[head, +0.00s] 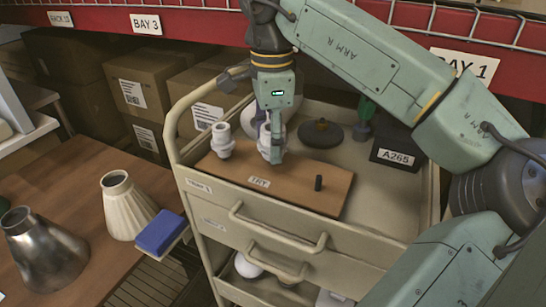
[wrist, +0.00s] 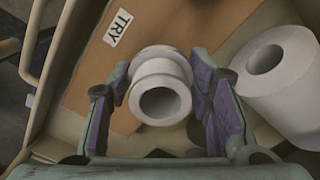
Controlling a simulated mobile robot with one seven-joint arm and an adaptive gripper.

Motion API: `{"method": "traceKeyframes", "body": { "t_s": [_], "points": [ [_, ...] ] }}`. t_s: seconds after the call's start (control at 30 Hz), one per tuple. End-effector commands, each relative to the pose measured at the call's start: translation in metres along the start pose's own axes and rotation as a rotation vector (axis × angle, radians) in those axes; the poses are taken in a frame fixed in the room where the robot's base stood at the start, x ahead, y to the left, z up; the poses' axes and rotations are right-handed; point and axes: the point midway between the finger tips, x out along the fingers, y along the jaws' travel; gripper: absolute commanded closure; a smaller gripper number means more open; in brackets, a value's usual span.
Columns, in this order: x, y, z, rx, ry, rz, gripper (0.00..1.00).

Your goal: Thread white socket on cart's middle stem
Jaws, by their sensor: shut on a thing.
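My gripper (head: 273,150) points down over the cart's top, its fingers closed around a white socket (head: 265,145). In the wrist view this socket (wrist: 160,92) sits between the purple finger pads, its hollow end facing the camera. The socket is low over the wooden board (head: 225,167) marked TRY. I cannot tell whether it touches the board or is around a stem, as its lower end is partly hidden. Another white socket (head: 222,140) stands upright at the board's left. A short dark stem (head: 318,183) stands bare at the board's right. The middle stem is not visible.
A dark round base (head: 320,133) and a black A265 box (head: 395,155) are at the cart's back right. A cream shade (head: 128,207), a metal shade (head: 45,250) and a blue block (head: 160,233) are at the left. A white hollow piece (wrist: 275,70) is close beside my gripper.

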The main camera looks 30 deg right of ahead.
Motion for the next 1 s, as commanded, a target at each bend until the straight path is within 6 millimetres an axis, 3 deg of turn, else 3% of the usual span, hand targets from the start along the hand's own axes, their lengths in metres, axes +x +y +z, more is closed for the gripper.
{"method": "traceKeyframes", "body": {
  "t_s": [0.77,0.8,1.0],
  "points": [
    [0.0034,0.0,0.0001,0.0,0.0,0.0,0.86],
    [0.0035,0.0,0.0001,0.0,0.0,0.0,0.56],
    [0.0038,0.0001,0.0001,0.0,0.0,0.001,0.7]
  ]
}}
